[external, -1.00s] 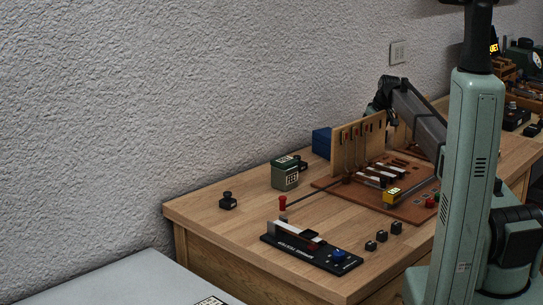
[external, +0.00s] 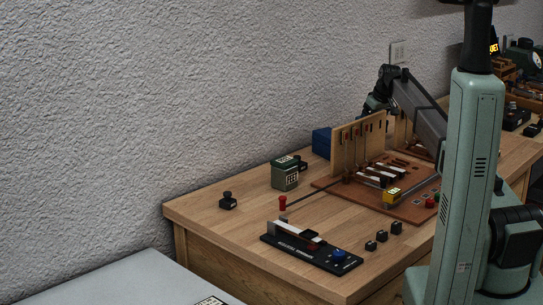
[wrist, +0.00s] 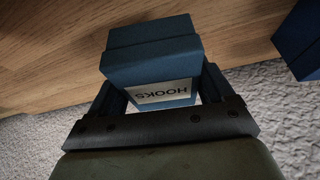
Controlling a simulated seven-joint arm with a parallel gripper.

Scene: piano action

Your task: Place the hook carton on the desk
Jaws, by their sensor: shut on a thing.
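The hook carton (wrist: 152,48) is a blue box with a white label reading HOOKS, upside down in the wrist view. My gripper (wrist: 163,82) is shut on it, with one finger on each side. The wood desk top (wrist: 50,60) shows behind the carton; I cannot tell the gap between them from this view. In the external view my wrist is behind the upright wooden panel, above the back of the desk (external: 225,222), and the carton there is hidden or too small to tell.
Another blue box (wrist: 302,40) is at the right of the wrist view; a blue box (external: 321,141) also stands by the wall. The wooden panel (external: 345,150), a brown board, a green box (external: 285,173) and a black rail device (external: 305,245) occupy the desk. The front left is mostly bare.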

